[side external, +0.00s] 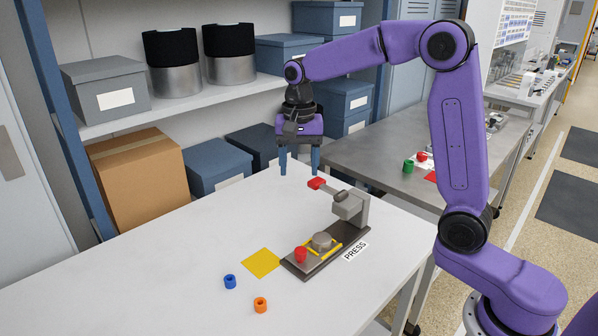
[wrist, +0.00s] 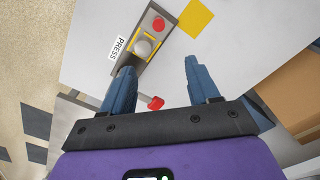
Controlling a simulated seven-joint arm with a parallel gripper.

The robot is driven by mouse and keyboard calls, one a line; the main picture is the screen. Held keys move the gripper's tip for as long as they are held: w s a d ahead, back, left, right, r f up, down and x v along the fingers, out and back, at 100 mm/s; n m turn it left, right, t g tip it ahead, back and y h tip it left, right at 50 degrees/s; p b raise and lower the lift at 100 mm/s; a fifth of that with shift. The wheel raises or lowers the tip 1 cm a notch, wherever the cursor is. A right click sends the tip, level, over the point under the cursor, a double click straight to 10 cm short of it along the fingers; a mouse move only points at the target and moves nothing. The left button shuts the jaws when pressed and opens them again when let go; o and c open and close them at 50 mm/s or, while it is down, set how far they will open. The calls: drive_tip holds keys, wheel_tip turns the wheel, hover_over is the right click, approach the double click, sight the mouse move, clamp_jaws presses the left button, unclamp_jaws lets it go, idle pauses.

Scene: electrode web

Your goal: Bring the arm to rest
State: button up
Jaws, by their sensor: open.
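My gripper (side external: 300,168) is open and empty, with its blue fingers pointing down above the back part of the white table (side external: 110,290). In the wrist view its two fingers (wrist: 157,75) stand wide apart. The press (side external: 350,207) is on the table, in front of and to the right of the gripper in the side view. Its lever has a red tip (side external: 317,183) close by the fingers in the picture; it also shows between them in the wrist view (wrist: 156,103). A red piece (side external: 301,254) is at the front end of the press base.
A yellow square (side external: 261,263) lies beside the press. A blue ring (side external: 230,281) and an orange ring (side external: 260,304) lie in front. A shelf with boxes (side external: 105,90) stands behind. A second grey table (side external: 385,150) holds a green piece (side external: 408,166). The table's left part is clear.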

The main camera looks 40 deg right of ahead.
drive_tip(key=shift+r, duration=0.15)
drive_tip(key=s+f+n, duration=0.2)
drive_tip(key=s+n, duration=0.8)
drive_tip(key=s, duration=0.5)
drive_tip(key=s+a+f+n, duration=0.1)
drive_tip(key=s+f+n, duration=0.2)
drive_tip(key=s+n, duration=0.8)
drive_tip(key=s, duration=0.5)
drive_tip(key=shift+s+f+n, duration=0.25)
drive_tip(key=shift+f+n, duration=0.05)
drive_tip(key=shift+f, duration=0.05)
